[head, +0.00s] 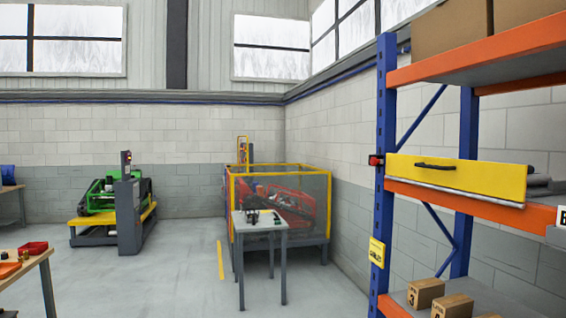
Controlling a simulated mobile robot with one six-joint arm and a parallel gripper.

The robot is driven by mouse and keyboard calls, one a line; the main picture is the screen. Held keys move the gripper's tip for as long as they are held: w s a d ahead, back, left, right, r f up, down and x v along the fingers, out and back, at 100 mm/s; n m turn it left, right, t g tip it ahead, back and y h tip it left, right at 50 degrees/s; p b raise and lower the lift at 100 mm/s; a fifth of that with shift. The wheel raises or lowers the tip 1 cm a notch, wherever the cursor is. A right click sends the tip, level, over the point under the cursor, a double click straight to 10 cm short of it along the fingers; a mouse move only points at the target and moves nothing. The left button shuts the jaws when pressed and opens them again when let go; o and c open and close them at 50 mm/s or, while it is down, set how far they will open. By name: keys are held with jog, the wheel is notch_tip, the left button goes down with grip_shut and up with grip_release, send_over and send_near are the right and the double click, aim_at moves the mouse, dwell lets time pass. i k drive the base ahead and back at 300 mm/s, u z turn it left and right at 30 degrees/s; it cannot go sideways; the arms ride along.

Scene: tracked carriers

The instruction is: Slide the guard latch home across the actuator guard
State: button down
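My gripper is not in view. A yellow panel (456,178) with a black handle (434,166) spans the front of a shelf bay on the right; it may be the actuator guard, but I cannot tell for sure. A small red and black part (376,160) sits on the blue post at the panel's left end. I cannot tell whether it is the guard latch. A yellow-framed mesh cage (328,205) encloses a red tracked carrier (287,204) near the back wall. No latch can be made out on the cage at this size.
A blue and orange rack (384,120) with boxes (426,292) stands close on the right. A small grey table (243,222) stands before the cage. A green tracked carrier (98,197) rests on a yellow stand. A workbench (35,262) is at lower left. The middle floor is clear.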

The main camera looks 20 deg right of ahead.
aim_at(374, 161)
jog(key=z, duration=0.25)
jog(key=i, duration=1.2)
jog(key=z, duration=1.15)
jog(key=i, duration=0.15)
jog(key=k, duration=0.75)
jog(key=z, duration=0.2)
jog(key=i, duration=0.8)
jog(key=u, duration=0.15)
